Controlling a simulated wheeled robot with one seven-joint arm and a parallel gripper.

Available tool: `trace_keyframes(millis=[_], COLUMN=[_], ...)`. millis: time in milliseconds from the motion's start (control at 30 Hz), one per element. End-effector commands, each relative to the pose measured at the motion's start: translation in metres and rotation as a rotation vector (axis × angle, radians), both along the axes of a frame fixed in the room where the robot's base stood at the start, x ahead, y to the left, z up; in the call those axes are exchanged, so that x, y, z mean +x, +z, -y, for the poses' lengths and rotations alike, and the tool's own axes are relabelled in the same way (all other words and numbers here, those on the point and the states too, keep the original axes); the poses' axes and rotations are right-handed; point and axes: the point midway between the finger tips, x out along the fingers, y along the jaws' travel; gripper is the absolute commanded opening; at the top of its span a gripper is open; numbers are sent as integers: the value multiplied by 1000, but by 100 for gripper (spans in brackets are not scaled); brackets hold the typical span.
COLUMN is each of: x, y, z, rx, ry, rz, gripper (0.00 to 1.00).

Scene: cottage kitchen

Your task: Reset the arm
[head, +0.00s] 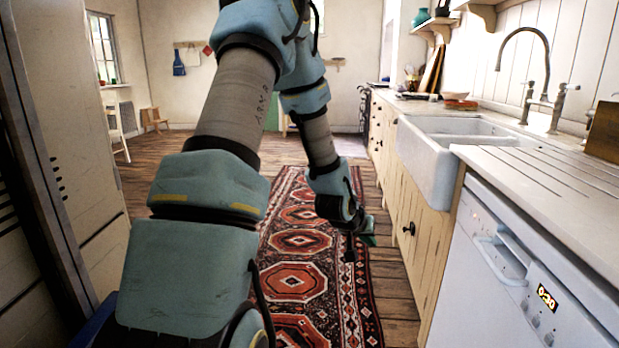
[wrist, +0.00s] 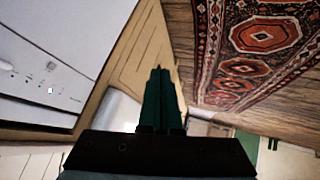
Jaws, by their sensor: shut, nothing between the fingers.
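My gripper (head: 368,238) hangs at the end of my arm above the patterned rug, left of the wooden cabinet fronts, in the head view. My arm is raised in front of the camera and bends down toward the rug's right side. In the wrist view my gripper (wrist: 160,76) shows as two dark green fingers lying side by side, pressed together. Nothing is held between them.
The white dishwasher (head: 535,270) and the white sink (head: 450,150) line the right. The red rug (head: 305,280) runs along the wooden floor. A tall cabinet (head: 65,130) stands close on the left. The floor beyond the arm looks open.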

Motion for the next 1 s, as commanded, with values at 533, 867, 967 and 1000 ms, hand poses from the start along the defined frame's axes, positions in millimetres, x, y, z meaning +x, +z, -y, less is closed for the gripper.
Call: trace_keyframes(millis=[533, 867, 967, 1000], x=[-144, -178, -178, -178], y=[78, 134, 156, 164], z=[-209, -226, -226, -226], rx=[390, 396, 397, 397], ry=[236, 264, 264, 264], rz=[-408, -493, -492, -492], gripper=[0, 0, 0, 0])
